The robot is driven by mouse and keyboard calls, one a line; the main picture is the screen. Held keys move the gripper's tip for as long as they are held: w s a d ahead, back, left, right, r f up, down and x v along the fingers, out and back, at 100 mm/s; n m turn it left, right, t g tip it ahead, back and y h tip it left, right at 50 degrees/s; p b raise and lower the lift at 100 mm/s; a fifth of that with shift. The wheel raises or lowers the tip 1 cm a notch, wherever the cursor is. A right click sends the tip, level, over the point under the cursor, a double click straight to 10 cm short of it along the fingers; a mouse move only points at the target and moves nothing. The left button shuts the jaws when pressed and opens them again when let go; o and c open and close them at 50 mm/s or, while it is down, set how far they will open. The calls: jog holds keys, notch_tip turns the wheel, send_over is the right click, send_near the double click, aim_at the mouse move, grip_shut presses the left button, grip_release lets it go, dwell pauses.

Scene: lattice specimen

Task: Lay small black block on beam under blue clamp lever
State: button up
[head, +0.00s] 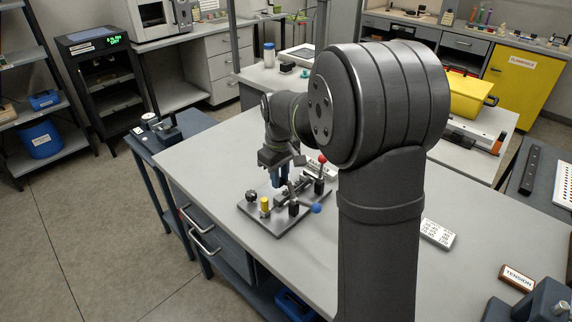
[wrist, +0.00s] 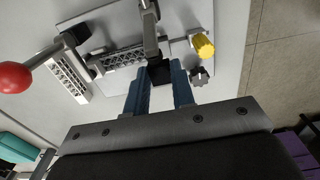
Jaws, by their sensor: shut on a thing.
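My gripper (wrist: 160,88) has blue fingers shut on the small black block (wrist: 160,71) in the wrist view. The block overlaps the near side of the lattice beam (wrist: 122,60) in the picture, by the end of a metal clamp arm (wrist: 150,38); whether it touches the beam cannot be told. In the head view my gripper (head: 282,182) points down over the dark fixture plate (head: 275,228). The blue clamp lever's ball (head: 316,208) stands out at the plate's right side. The block is not clear in the head view.
A red-ball lever (head: 322,160) stands behind the blue one; its ball also shows in the wrist view (wrist: 14,77). A yellow knob (wrist: 202,45) and a dark star knob (wrist: 198,77) sit right of the fingers. The bench (head: 205,165) is clear left of the plate.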

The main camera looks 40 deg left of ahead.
aim_at(280, 198)
jog(key=shift+f, duration=2.15)
jog(key=shift+f, duration=0.4)
jog(key=o, duration=1.5)
jog(key=shift+s, duration=0.1)
jog(key=shift+r, duration=2.55)
